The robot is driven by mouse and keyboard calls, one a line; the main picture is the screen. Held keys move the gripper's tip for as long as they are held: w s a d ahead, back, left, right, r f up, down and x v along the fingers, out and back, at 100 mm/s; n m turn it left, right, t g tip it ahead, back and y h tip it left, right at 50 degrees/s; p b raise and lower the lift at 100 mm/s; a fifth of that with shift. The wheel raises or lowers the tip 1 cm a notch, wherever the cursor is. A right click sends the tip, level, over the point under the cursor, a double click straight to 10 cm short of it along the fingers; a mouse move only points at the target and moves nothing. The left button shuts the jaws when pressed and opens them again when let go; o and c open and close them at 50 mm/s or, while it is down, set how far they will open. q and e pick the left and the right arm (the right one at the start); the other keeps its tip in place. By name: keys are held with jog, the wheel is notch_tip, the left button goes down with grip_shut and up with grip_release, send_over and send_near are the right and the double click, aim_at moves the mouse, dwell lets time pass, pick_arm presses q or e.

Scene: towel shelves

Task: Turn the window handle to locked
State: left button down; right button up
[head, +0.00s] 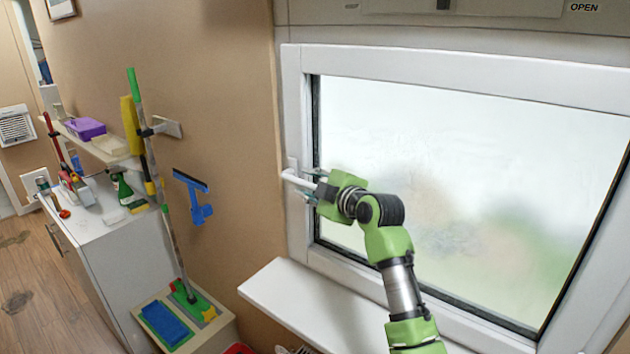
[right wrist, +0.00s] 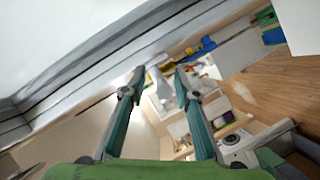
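The white window handle (head: 296,180) is mounted on the left side of the white window frame (head: 294,120). Its lever points right, roughly level, toward my right gripper. My right gripper (head: 312,188) is at the handle's free end, with a finger above and a finger below it. In the right wrist view, the two fingers of the right gripper (right wrist: 158,84) stand apart. The pale handle (right wrist: 158,88) shows between them, with a gap visible on each side. The gripper's green body hides part of the lever's end in the head view. My left gripper is in neither view.
A white sill (head: 300,305) juts out below the window. On the left wall are a blue squeegee (head: 193,196) and a long mop (head: 150,150). A white cabinet (head: 120,255) with cleaning bottles stands farther left, under a shelf with a purple box (head: 84,128).

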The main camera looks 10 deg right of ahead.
grip_shut()
dwell(0.4)
jog(key=shift+b, duration=0.3)
